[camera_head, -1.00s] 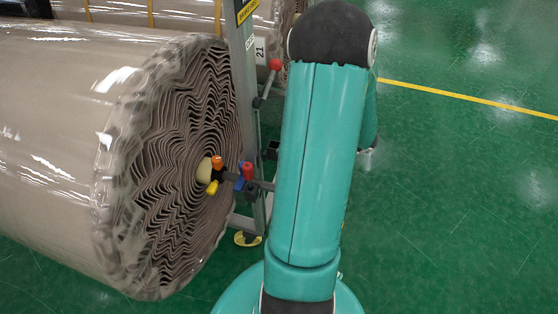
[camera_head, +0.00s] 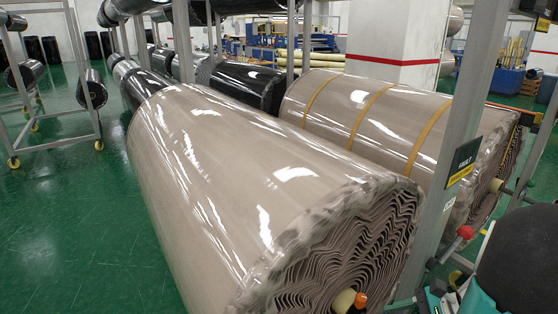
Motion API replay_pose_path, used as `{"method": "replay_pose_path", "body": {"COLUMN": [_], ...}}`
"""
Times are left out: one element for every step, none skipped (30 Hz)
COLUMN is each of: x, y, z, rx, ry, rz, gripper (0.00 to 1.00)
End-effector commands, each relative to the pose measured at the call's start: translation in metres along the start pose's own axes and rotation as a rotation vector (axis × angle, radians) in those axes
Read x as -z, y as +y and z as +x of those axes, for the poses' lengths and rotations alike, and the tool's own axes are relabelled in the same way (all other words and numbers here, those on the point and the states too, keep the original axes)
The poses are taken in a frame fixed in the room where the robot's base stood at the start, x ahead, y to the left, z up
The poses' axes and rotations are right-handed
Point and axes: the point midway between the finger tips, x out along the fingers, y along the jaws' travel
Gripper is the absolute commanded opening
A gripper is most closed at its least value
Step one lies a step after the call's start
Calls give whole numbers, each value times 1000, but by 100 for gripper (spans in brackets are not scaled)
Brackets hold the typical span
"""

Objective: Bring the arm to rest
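Only a small part of my arm shows, a black joint and some teal shell at the lower right corner of the head view. The rest of the arm and my gripper are out of the picture. The nearest thing to the arm is the grey rack post (camera_head: 455,140) with a black and yellow label (camera_head: 463,162). A red-knobbed lever (camera_head: 465,232) sticks out between the post and the arm's black joint.
A large wrapped beige roll (camera_head: 215,170) fills the middle. A second beige roll with yellow straps (camera_head: 370,115) lies behind the post. Black rolls (camera_head: 245,85) and a wheeled rack (camera_head: 60,120) stand farther back. Green floor (camera_head: 75,230) is clear at left.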

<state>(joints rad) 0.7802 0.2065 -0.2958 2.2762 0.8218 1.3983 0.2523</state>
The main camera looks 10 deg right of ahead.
Motion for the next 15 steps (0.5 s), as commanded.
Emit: {"method": "replay_pose_path", "body": {"x": [-21, -31, -43, -52, -60, -71, -80, -87, -97, -105, -112, -121, -128, -135, -145], "y": [0, 0, 2, 4, 5, 7, 9, 11, 14, 16, 17, 20, 22, 23, 26], "z": [9, 14, 20, 24, 28, 32, 36, 39, 42, 44, 47, 49, 51, 52, 54], "rx": [-60, -94, -139, -171, -202, -242, -271, -298, -334, -358, -382, -413, -432, -452, -476], "ry": [36, 57, 88, 109, 132, 162, 184, 207, 238, 262, 285, 315, 340, 364, 396], "rz": [-104, -160, -237, -296, -355, -435, -496, -558, -641, -704, -768, -853, -917, -983, -1071], "gripper": [54, 54, 54, 54, 54, 54, 54, 54, 54, 54, 54, 54, 54, 54, 54]}}
